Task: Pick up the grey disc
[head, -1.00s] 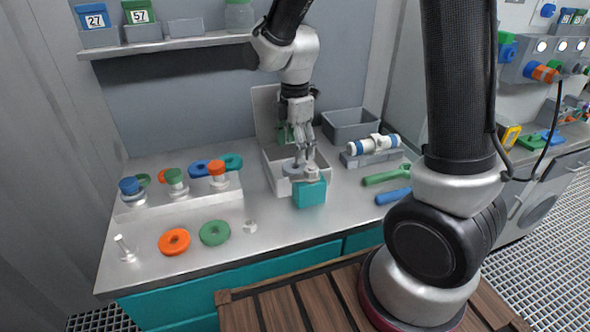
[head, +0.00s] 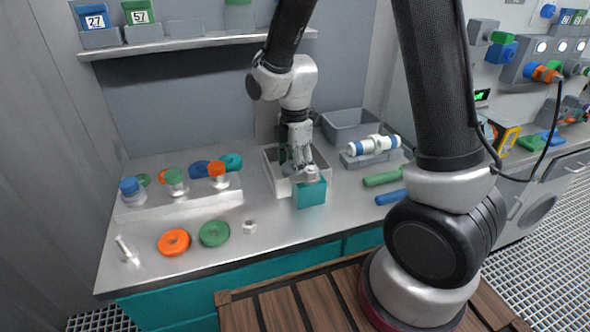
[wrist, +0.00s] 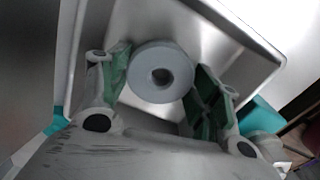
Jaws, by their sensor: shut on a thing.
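The grey disc (wrist: 160,72) is a thick ring with a dark centre hole, in the wrist view inside an open metal-walled box (wrist: 240,35). My gripper (wrist: 162,88) has its green-padded fingers on the disc's left and right sides, shut on it. In the head view my gripper (head: 297,168) reaches down into the pale box (head: 270,172) on the bench. The disc is hidden there behind the fingers. I cannot tell whether it is clear of the box floor.
A teal block (head: 310,193) with a grey piece on top stands at the box's front. An orange ring (head: 174,242) and a green ring (head: 214,234) lie front left. A grey bin (head: 350,126) and a white-blue cylinder (head: 372,145) are right. A shelf (head: 190,44) hangs above.

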